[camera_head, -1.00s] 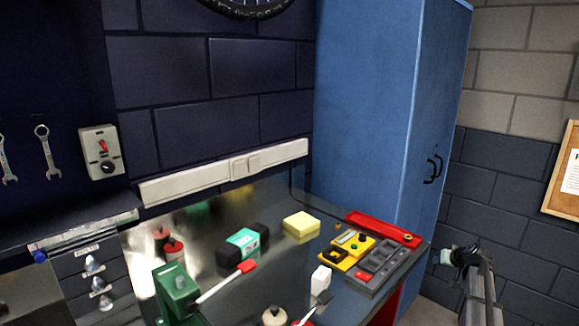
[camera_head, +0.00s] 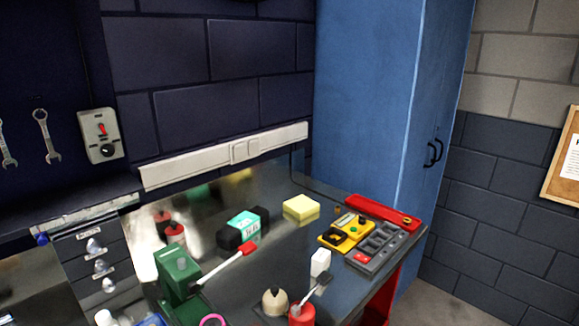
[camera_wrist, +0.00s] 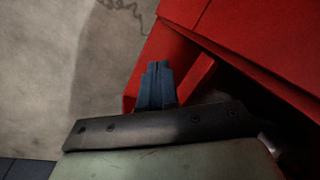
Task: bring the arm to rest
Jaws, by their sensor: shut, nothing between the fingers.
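My gripper (camera_wrist: 157,72) shows in the wrist view, its two dark blue fingers pressed together with nothing between them. It is in front of red metal panels (camera_wrist: 250,35), with grey floor (camera_wrist: 45,65) to the left. I cannot tell whether the fingers touch the red metal. The arm and gripper are not in the head view, where the right side beside the bench is free of them.
The bench holds a green vise-like tool (camera_head: 176,272), a black and teal box (camera_head: 243,229), a yellow block (camera_head: 301,208), a grey tray (camera_head: 383,250) and a red strip (camera_head: 383,211). A blue cabinet (camera_head: 365,100) stands behind. Floor shows at lower right.

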